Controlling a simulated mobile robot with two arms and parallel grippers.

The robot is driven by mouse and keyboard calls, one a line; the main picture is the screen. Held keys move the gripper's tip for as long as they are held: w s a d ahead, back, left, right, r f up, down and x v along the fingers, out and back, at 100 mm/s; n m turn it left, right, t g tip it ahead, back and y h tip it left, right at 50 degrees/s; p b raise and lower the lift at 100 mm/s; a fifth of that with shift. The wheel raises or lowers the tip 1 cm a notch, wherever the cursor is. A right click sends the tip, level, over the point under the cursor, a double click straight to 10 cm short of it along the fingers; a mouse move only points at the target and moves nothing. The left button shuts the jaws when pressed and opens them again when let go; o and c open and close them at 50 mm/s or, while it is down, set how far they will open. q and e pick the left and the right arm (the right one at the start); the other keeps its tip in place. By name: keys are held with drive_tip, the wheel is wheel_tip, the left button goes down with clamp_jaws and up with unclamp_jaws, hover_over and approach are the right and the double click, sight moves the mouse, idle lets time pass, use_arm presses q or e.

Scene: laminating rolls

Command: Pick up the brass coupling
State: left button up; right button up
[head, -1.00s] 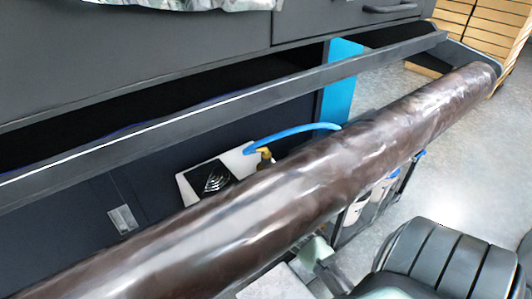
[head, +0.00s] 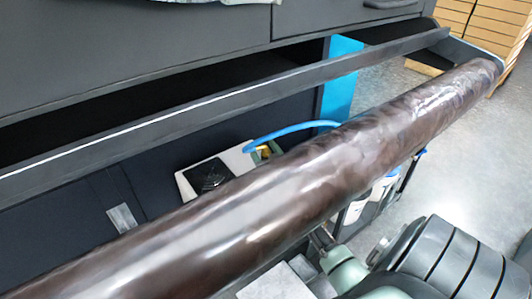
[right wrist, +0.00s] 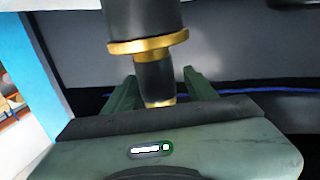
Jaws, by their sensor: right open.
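The brass coupling (head: 265,153) shows as a small yellow piece at the end of a blue hose, just behind the dark roll in the head view. In the right wrist view the coupling (right wrist: 148,44) is a dark upright cylinder with a brass collar and a brass-coloured lower end. My right gripper (right wrist: 158,92) is open, with one green finger on each side of the coupling's narrow lower part. Gaps show beside it. In the head view the roll hides most of this gripper. My left gripper is not in view.
The long, glossy dark brown roll (head: 290,185) crosses the head view diagonally in front of the coupling. A dark rail (head: 200,103) runs behind it. A pale surface with a black item (head: 208,175) lies left of the coupling.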

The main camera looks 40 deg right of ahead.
drive_tip(key=shift+w+d, duration=0.15)
drive_tip(key=shift+w, duration=0.15)
clamp_jaws()
drive_tip(key=shift+r, duration=0.15)
